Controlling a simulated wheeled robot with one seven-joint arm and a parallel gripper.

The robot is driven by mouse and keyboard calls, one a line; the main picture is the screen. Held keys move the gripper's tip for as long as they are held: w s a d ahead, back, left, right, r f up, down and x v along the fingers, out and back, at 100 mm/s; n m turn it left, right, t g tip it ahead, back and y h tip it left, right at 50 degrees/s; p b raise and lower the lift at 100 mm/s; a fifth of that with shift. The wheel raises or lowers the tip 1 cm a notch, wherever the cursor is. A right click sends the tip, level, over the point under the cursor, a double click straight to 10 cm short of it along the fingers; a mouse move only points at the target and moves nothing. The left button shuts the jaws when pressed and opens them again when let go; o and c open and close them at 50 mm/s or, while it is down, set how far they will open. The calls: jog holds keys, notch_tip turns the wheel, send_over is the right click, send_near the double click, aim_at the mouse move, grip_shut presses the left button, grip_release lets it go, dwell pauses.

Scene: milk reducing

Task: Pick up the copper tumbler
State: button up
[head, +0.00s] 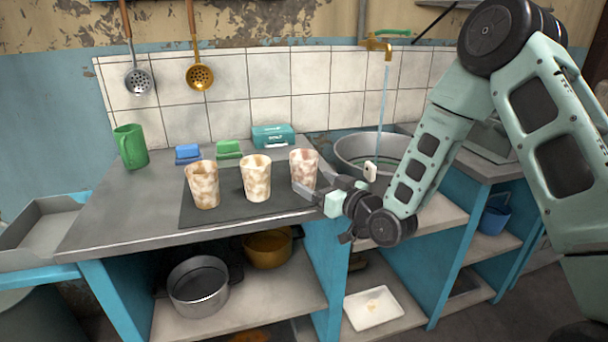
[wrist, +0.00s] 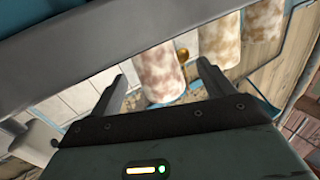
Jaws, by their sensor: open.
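Three blotchy tumblers stand upright in a row on a dark mat (head: 235,214) on the counter. None looks plainly like copper metal. The left tumbler (head: 203,185) is cream and brown, the middle tumbler (head: 256,178) is cream and tan, and the right tumbler (head: 303,168) is pale with reddish-brown blotches. My gripper (head: 308,181) is open at the right tumbler, coming from the right. In the wrist view the reddish-blotched tumbler (wrist: 160,75) lies between the spread fingers of my gripper (wrist: 162,71). I cannot tell whether either finger touches it.
A green mug (head: 131,147), blue sponge (head: 188,153), green sponge (head: 228,150) and teal box (head: 273,136) stand behind the tumblers. A round metal basin (head: 350,150) sits under the running tap (head: 377,45), close behind my gripper.

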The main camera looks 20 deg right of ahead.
aim_at(312, 176)
jog(key=shift+d+r+x, duration=0.1)
jog(key=shift+d+x, duration=0.05)
jog(key=shift+x, duration=1.25)
jog(key=shift+d+r+x, duration=0.1)
jog(key=shift+d+x, duration=0.05)
jog(key=shift+x, duration=1.2)
jog(key=shift+w, duration=0.15)
jog(key=c, duration=1.1)
